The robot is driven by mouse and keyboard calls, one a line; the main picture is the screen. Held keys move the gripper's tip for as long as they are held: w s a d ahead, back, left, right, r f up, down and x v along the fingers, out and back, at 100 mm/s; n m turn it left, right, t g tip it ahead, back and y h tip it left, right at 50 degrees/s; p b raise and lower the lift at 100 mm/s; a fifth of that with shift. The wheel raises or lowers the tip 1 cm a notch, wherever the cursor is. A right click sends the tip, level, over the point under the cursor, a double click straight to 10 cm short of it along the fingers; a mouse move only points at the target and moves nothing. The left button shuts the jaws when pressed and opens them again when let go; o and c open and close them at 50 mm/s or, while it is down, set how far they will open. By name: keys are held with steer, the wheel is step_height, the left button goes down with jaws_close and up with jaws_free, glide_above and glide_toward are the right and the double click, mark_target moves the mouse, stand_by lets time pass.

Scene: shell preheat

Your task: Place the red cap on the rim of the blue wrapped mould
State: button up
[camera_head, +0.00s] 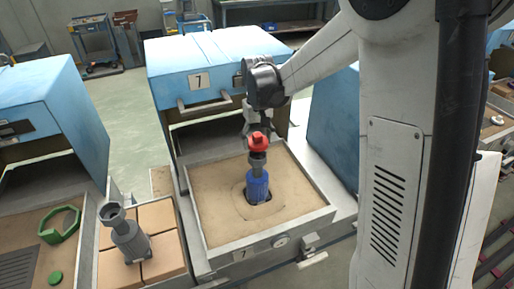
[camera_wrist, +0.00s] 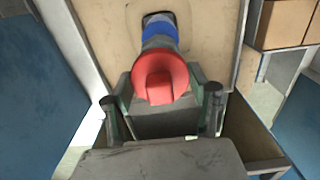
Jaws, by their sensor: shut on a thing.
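The red cap (camera_head: 259,142) is held in my gripper (camera_head: 257,132), whose fingers are shut on it. It shows in the wrist view as a red disc with a raised block (camera_wrist: 160,78), between the fingers (camera_wrist: 163,92). The blue wrapped mould (camera_head: 257,188) stands upright in a hollow in the sand, with a grey neck above the blue wrap. The cap is directly above that neck in the head view. I cannot tell whether it touches the rim. In the wrist view the blue wrap (camera_wrist: 158,29) shows beyond the cap, and the cap hides the rim.
The sand tray (camera_head: 320,208) marked 7 surrounds the mould, with a blue box-shaped hood (camera_head: 215,60) behind it. A grey mould (camera_head: 130,240) stands on tan blocks at left. A green ring (camera_head: 60,224) lies in another sand tray farther left.

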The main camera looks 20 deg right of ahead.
mark_target(258, 149)
steer(key=shift+f, duration=2)
steer(key=shift+f, duration=0.2)
steer(key=o, duration=1.1)
steer(key=shift+o, duration=0.2)
steer(key=shift+r, duration=0.15)
